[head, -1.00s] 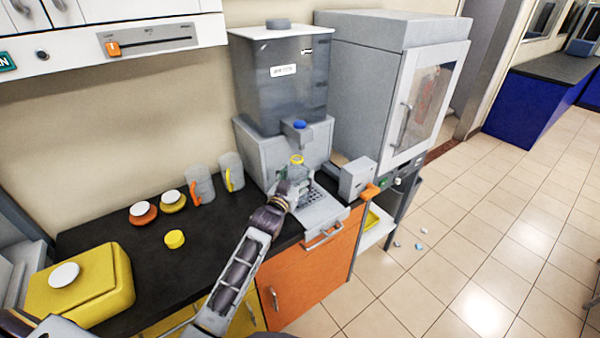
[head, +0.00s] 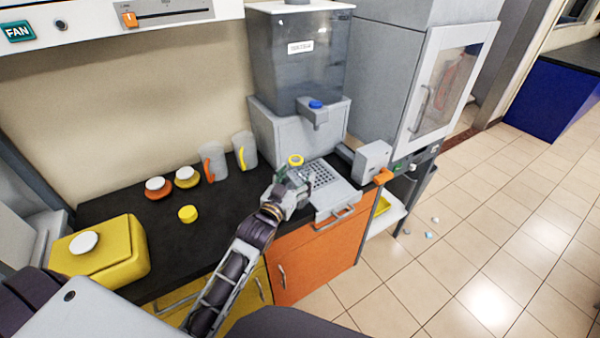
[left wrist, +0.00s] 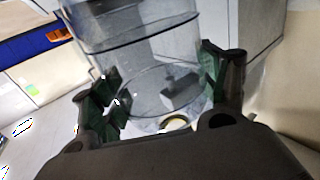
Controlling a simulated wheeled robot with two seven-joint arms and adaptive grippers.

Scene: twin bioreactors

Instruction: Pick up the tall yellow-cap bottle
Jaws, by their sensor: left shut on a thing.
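The tall bottle shows its yellow ring-like cap (head: 295,160) in the head view, above my left gripper (head: 292,188). The gripper hides most of its body there. In the left wrist view its clear, see-through body (left wrist: 145,65) stands between the two dark green finger pads of my left gripper (left wrist: 162,95). The left gripper is shut on the bottle. The bottle looks roughly upright, in front of and left of the dispenser's blue-topped tap. I cannot tell how far its base is above the surface. My right gripper is not in view.
The dispenser (head: 300,55) with its perforated drip tray (head: 335,190) stands right behind the bottle. A grey cabinet (head: 390,80) stands right.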

